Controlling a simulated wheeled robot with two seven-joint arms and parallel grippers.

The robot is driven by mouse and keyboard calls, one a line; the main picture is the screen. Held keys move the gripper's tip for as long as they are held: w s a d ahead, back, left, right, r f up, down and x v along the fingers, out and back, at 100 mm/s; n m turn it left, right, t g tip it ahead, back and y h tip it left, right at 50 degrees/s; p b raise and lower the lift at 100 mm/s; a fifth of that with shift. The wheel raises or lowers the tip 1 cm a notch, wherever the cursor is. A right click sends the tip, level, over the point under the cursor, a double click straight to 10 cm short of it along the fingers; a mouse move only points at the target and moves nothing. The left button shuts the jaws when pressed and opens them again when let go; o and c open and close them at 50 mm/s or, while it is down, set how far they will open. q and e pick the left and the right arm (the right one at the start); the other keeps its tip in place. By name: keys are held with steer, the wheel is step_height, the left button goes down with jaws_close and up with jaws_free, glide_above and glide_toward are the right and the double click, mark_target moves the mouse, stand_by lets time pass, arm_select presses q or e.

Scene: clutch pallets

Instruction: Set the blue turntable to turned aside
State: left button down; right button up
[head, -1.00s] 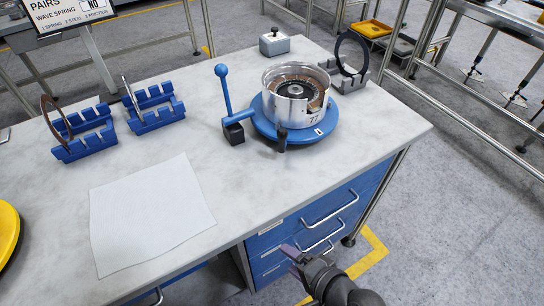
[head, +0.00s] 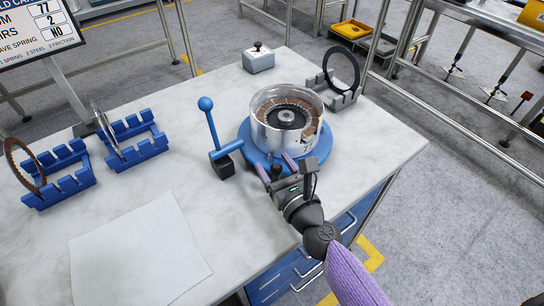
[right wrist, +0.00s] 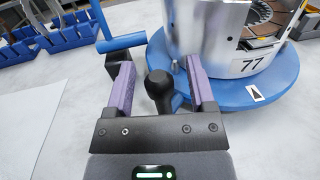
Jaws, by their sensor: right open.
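The blue turntable (head: 247,139) sits on the bench and carries a silver drum (head: 268,132) marked 77, with brown and dark rings inside. A blue lever with a ball top (head: 206,104) stands upright at its left, beside a black block (head: 223,167). A black knob (right wrist: 158,87) rises at the turntable's near edge. My right gripper (head: 275,167) is at that near edge; in the right wrist view its purple fingers (right wrist: 160,85) are open, one on each side of the knob, with gaps visible. My left gripper is not in view.
Blue slotted racks (head: 133,142) (head: 57,177) holding rings stand at the left. A grey rack (head: 345,99) with a black ring is behind the turntable, and a grey button box (head: 259,61) is at the back. White paper (head: 140,250) lies in front left.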

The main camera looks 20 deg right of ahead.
steer(key=shift+w+a, duration=0.15)
steer(key=shift+w, duration=0.45)
jaws_close()
stand_by(1.0)
